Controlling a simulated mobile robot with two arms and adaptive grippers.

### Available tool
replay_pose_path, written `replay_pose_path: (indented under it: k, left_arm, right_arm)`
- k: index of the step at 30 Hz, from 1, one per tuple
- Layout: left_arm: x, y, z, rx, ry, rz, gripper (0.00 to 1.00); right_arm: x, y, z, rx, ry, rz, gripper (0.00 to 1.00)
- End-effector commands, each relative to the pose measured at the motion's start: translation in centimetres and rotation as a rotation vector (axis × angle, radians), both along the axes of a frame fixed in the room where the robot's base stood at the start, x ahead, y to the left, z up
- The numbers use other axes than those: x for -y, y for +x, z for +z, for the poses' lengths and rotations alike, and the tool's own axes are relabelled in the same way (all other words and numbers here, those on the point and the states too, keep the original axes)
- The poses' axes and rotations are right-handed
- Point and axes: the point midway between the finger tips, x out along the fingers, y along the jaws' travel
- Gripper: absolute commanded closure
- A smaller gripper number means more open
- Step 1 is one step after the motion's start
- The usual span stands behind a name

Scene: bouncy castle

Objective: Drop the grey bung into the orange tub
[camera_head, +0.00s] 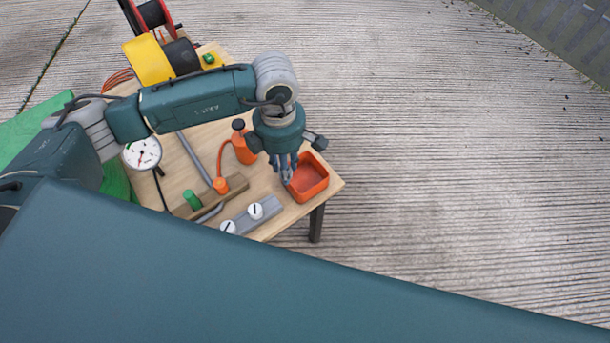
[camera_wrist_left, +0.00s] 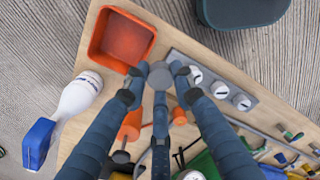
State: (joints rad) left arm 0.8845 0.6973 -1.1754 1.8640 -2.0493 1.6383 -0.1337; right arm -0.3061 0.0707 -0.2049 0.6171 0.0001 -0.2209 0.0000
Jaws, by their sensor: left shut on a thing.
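The orange tub (camera_head: 322,170) is open-topped and stands at the right corner of the wooden table; it also shows in the left wrist view (camera_wrist_left: 104,38). My left gripper (camera_head: 285,172) points down just left of the tub. In the left wrist view my left gripper (camera_wrist_left: 160,82) is shut on the grey bung (camera_wrist_left: 160,75), whose round top shows between the fingertips. There the bung appears just beside the tub's near corner, not over its opening. My right gripper is in neither view.
A grey strip with white knobs (camera_head: 255,211) and a wooden block (camera_head: 238,184) with an orange and a green piece are near the tub. Table edge is close beyond the tub.

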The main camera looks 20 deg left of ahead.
Motion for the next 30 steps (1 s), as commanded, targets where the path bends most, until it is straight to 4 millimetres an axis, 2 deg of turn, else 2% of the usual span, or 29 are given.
replay_pose_path:
  k: [3,9,15,19,23,30]
  left_arm:
    - [0.4,2.2,0.9,0.001,0.011,0.338,0.93]
    - [0.8,5.2,1.9,0.005,0.024,0.877,0.93]
    - [1.0,7.1,2.6,0.009,0.029,1.221,0.93]
    - [1.0,7.6,2.7,0.012,0.030,1.312,0.93]
    - [1.0,7.6,2.1,0.011,0.031,1.332,0.93]
    - [1.0,7.6,-0.3,0.010,0.031,1.330,0.93]
  right_arm:
    - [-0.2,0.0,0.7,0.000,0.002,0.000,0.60]
    - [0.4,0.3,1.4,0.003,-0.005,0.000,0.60]
    - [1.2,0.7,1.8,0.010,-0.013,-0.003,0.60]
    - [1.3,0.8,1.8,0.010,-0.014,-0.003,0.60]
    - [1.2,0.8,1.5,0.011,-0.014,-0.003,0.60]
    - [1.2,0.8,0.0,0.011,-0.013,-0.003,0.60]
